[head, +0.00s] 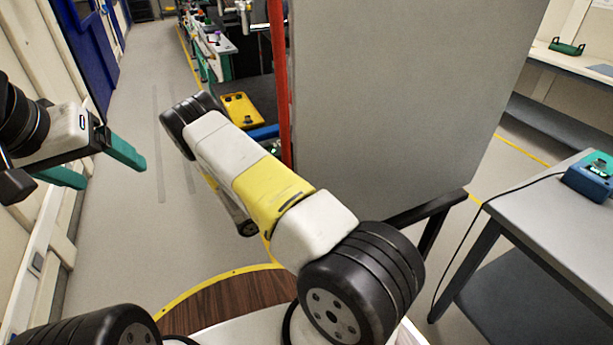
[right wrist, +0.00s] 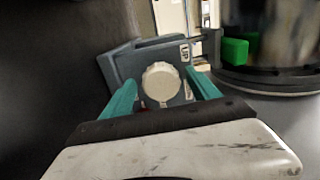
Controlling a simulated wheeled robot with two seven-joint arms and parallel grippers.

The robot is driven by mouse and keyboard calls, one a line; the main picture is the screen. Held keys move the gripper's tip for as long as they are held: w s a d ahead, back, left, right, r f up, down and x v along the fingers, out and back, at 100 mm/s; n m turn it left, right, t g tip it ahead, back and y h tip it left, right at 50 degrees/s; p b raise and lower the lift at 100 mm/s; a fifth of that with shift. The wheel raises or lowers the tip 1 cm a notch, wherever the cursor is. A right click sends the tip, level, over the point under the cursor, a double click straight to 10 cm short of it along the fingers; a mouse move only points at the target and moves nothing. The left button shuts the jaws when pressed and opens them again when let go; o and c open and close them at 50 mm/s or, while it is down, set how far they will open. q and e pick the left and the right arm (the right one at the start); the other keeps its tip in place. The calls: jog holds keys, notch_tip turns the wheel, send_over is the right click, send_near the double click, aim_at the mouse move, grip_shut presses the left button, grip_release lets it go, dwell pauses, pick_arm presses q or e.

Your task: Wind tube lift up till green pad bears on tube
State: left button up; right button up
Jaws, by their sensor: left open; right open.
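In the right wrist view, a round cream knob (right wrist: 161,82) sits on a blue-grey lift body (right wrist: 120,68). My right gripper (right wrist: 161,76) is open, with one teal finger on each side of the knob. I cannot tell whether either finger touches it. The green pad (right wrist: 235,51) is to the right of the lift, in front of or against the shiny round tube (right wrist: 268,35). Whether they touch is unclear. In the head view, my left gripper (head: 95,166) is open and empty at the left. My right gripper is hidden there.
A large grey panel (head: 400,90) stands right of my right arm, with a red post (head: 279,70) at its left edge. A yellow case (head: 241,110) lies beyond the arm. A grey table (head: 555,215) at the right carries a blue device (head: 590,180) with a cable. The left aisle floor is clear.

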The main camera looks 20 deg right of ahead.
jog(key=shift+a, duration=0.1)
jog(key=a, duration=0.7)
jog(key=shift+s+a, duration=0.3)
